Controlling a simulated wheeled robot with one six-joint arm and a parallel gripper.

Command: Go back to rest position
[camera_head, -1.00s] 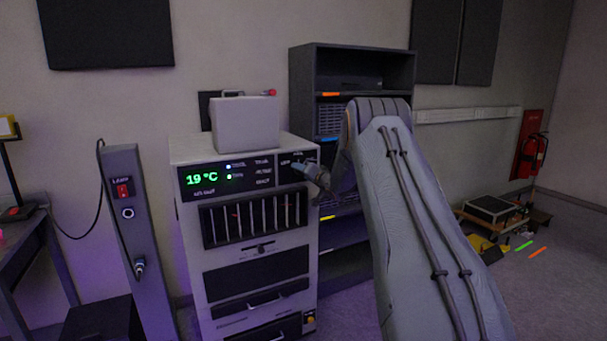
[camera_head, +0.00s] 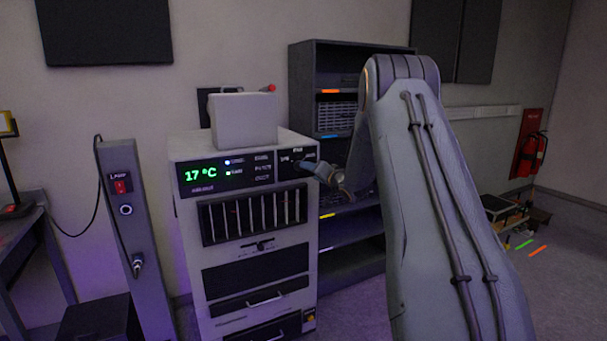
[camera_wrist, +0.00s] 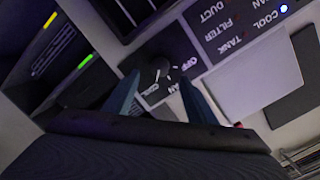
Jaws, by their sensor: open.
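My gripper (camera_head: 318,172) is in front of the upper right of the white cabinet's panel in the head view, partly hidden by my wrist. In the wrist view my gripper (camera_wrist: 160,95) shows two blue-grey fingers spread apart with nothing held between them. A round dark knob (camera_wrist: 160,64) on a black plate lettered OFF, FAN and COOL lies beyond the fingertips. I cannot tell whether a finger touches it. The white cabinet (camera_head: 190,235) shows a green display (camera_head: 200,174) reading 17 °C. A blue light (camera_wrist: 284,9) is lit beside COOL.
A dark shelf rack (camera_head: 350,215) stands right behind my arm. A grey post (camera_head: 125,190) with a red switch and a hanging cable stands left of the cabinet. A light grey box (camera_head: 243,121) sits on the cabinet. Open floor (camera_head: 560,270) lies at the right.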

